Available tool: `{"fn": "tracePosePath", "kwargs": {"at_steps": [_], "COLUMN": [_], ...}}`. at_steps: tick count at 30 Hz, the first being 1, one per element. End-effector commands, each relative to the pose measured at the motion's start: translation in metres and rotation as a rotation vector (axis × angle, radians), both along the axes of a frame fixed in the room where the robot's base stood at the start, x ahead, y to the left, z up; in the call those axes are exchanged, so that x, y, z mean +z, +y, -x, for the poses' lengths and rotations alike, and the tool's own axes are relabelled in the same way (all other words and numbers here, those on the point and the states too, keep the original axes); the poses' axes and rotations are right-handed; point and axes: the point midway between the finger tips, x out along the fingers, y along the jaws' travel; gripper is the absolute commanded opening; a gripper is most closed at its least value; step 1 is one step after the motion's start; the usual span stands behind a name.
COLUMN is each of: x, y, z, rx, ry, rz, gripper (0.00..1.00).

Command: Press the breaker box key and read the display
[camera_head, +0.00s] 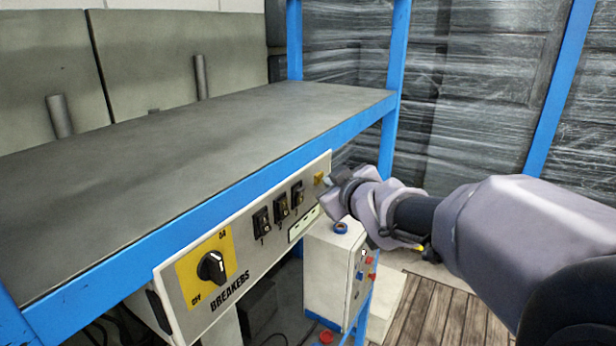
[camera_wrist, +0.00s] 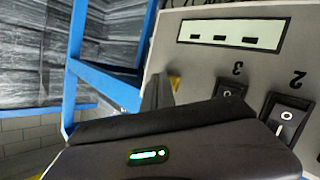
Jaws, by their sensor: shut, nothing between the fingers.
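The breaker box (camera_head: 243,276) is a pale panel marked BREAKERS under the front edge of the shelf. A yellow key (camera_head: 319,179) sits at its upper right end; a bit of yellow (camera_wrist: 175,82) shows beside my finger in the wrist view. The display (camera_head: 304,224) is a light strip below the switches; in the wrist view the display (camera_wrist: 230,35) shows only short dark dashes, no digits. My gripper (camera_head: 329,181) is shut and empty, its tip close to the key. Whether it touches the key I cannot tell. The wrist view also shows my gripper (camera_wrist: 157,88).
Black rocker switches (camera_head: 281,207) and a rotary knob (camera_head: 211,267) on a yellow plate sit left of the key. A blue shelf post (camera_head: 394,95) rises behind my gripper. A white control box (camera_head: 330,270) with coloured buttons stands below. The shelf top (camera_head: 190,150) is bare.

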Motion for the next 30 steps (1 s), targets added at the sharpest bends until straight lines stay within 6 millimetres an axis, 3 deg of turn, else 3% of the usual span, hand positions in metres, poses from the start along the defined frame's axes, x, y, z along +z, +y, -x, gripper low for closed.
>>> {"fn": "tracePosePath", "kwargs": {"at_steps": [22, 30], "x": [0.001, 0.003], "y": [-0.013, -0.035], "z": [0.010, 0.025], "rx": [0.000, -0.002], "ry": [-0.001, 0.001], "rz": [0.000, 0.000], "gripper": [0.00, 0.00]}}
